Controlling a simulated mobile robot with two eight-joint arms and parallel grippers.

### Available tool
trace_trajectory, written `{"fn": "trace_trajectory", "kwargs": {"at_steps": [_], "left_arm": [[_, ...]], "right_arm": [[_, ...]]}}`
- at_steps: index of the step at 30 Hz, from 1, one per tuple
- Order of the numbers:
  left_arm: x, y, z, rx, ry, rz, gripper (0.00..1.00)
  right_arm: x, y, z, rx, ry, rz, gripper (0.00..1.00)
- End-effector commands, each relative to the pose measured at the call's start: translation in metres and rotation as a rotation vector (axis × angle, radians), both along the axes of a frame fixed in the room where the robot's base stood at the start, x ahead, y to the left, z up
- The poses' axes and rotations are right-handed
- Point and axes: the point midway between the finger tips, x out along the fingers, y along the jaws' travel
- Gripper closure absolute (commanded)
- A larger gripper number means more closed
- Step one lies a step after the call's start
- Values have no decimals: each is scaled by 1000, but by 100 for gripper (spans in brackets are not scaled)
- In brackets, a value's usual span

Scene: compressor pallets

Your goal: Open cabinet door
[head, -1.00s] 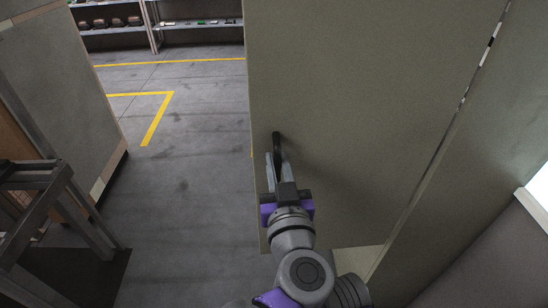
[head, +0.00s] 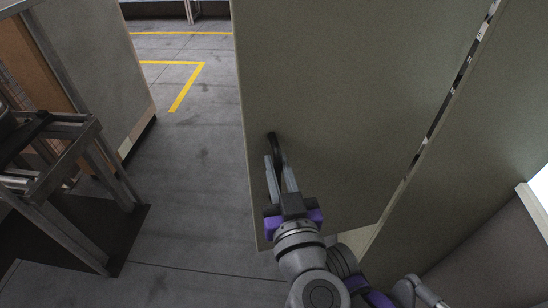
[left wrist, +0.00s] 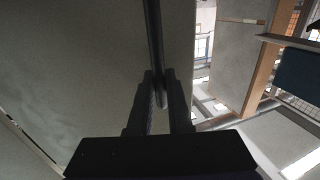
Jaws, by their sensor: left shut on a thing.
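The cabinet door (head: 340,110) is a large grey-green panel filling the middle of the head view. It stands ajar, with a gap along its right side. A black bar handle (head: 272,147) sits near its left edge. My left gripper (head: 281,172) is shut on the handle, its fingers on either side of it. The left wrist view shows the handle (left wrist: 153,40) running down between the dark fingers (left wrist: 160,95). The door (left wrist: 80,60) fills the left of that view. My right gripper is not in view.
A dark metal frame stand (head: 60,165) is at the left on a dark mat (head: 110,235). A grey panelled box (head: 95,70) stands behind it. Grey floor (head: 195,190) with yellow lines lies open left of the door. A grey wall panel (head: 490,170) is at the right.

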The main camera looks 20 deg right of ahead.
Motion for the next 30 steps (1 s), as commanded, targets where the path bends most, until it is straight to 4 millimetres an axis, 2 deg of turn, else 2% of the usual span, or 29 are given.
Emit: {"fn": "trace_trajectory", "kwargs": {"at_steps": [6,20,21,25,30], "left_arm": [[-7,-1,0,0,-1,-16,100],[-8,-1,0,0,0,-18,100],[-8,-1,0,0,0,-18,77],[-8,-1,0,0,0,-18,54],[-8,-1,0,0,0,-17,53]], "right_arm": [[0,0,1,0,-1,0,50],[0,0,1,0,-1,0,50],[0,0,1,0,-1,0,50],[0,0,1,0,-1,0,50],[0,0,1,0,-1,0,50]]}}
